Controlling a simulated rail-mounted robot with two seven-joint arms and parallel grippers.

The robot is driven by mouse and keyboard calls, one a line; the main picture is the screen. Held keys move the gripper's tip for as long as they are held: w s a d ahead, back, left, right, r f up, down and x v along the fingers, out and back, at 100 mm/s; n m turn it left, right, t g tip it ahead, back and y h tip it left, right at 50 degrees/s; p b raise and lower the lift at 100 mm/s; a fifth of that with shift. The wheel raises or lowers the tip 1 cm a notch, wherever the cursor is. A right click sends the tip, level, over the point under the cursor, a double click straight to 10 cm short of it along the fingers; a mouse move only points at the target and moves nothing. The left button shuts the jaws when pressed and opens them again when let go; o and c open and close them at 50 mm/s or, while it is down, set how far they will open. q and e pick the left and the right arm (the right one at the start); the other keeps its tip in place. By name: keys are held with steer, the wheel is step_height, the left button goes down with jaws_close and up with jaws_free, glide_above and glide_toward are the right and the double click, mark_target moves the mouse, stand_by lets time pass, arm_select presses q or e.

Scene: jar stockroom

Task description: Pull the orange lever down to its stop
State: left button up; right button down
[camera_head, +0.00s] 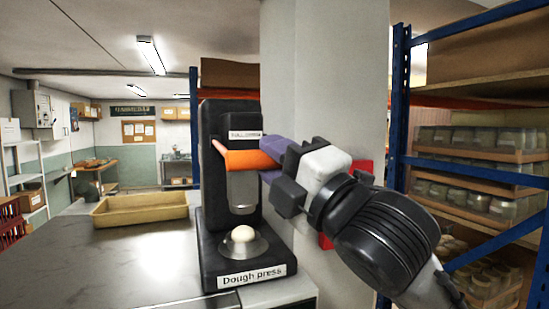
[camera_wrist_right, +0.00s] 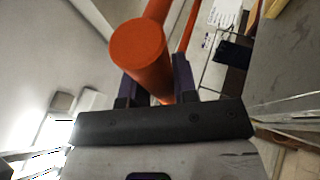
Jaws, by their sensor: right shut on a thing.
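The orange lever (camera_head: 250,159) runs across the front of the black dough press (camera_head: 222,221), at about the height of the press head. My right gripper (camera_head: 270,160) comes in from the right and is shut on the lever's right end. In the right wrist view the lever's round orange end (camera_wrist_right: 139,46) shows between the purple fingers of the gripper (camera_wrist_right: 153,85). A white dough ball (camera_head: 242,234) sits on the metal dish of the press, below the grey plunger (camera_head: 242,190) and apart from it. My left gripper is not in view.
The press stands on a dark counter (camera_head: 110,262), near its right end. A beige tray (camera_head: 140,208) lies behind to the left. A pale pillar (camera_head: 330,80) rises behind the press. Blue-framed shelves with jars (camera_head: 480,145) stand at the right.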

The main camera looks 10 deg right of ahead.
step_height(320, 180, down, 10)
steer(key=w+n+t+y+b, duration=0.1)
steer(key=w+n+y+b, duration=0.1)
steer(key=b, duration=0.4)
steer(key=shift+w+a+n+y+b, duration=0.3)
steer(key=shift+w+n+y, duration=0.1)
steer(key=shift+y, duration=0.5)
steer(key=shift+d, duration=0.1)
steer(key=c, duration=1)
jaws_free()
steer(key=shift+o, duration=0.5)
steer(key=shift+s, duration=0.1)
